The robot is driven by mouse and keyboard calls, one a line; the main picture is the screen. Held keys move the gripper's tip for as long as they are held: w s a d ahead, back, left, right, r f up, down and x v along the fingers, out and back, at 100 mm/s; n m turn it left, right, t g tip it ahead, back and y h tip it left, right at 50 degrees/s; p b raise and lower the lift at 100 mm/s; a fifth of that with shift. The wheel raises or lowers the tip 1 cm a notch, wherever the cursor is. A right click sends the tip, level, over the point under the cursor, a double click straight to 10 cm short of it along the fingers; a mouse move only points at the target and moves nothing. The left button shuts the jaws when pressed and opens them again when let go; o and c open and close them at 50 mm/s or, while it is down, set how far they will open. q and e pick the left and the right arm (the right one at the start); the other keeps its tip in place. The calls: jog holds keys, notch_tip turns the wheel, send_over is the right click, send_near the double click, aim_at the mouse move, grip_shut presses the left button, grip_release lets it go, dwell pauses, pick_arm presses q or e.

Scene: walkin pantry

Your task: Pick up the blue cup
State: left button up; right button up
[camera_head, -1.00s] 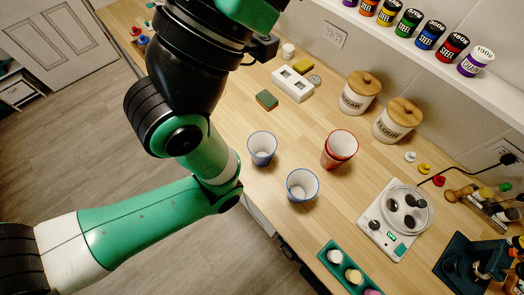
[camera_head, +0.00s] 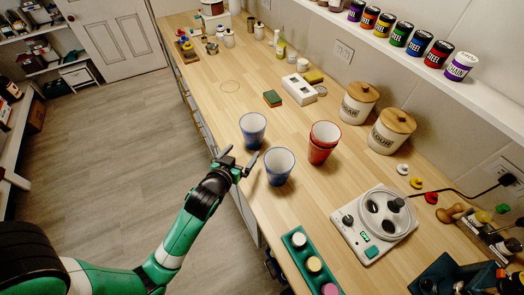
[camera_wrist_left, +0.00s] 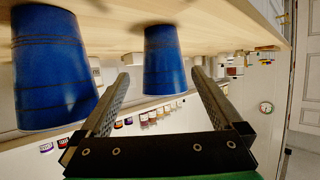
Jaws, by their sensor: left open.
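Two blue cups stand upright on the wooden counter, the farther blue cup (camera_head: 252,131) and the nearer blue cup (camera_head: 279,167). My left gripper (camera_head: 241,154) is open and empty at the counter's left edge, low beside both cups. The left wrist view is turned over, with the counter at the top. There the farther blue cup (camera_wrist_left: 163,62) shows between the open fingers of the left gripper (camera_wrist_left: 160,78), beyond their tips. The nearer blue cup (camera_wrist_left: 52,70) looks larger, left of the fingers. My right gripper is not in view.
A white hotplate-like device (camera_head: 374,224) and a green tray (camera_head: 293,258) lie nearer. A green sponge (camera_head: 272,98) and two canisters, one of them flour (camera_head: 390,131), stand farther back.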

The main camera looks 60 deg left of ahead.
aim_at(249, 140)
pick_arm(q)
jog(key=shift+a, duration=0.3)
jog(key=b+x, duration=0.1)
jog(key=x, duration=0.1)
jog(key=b+x, duration=0.1)
jog(key=x, duration=0.2)
jog(key=shift+w+a+r, duration=0.15)
jog(key=shift+w, duration=0.15)
jog(key=shift+x, duration=3.05)
jog(key=shift+r, duration=0.2)
jog(key=c, duration=0.9)
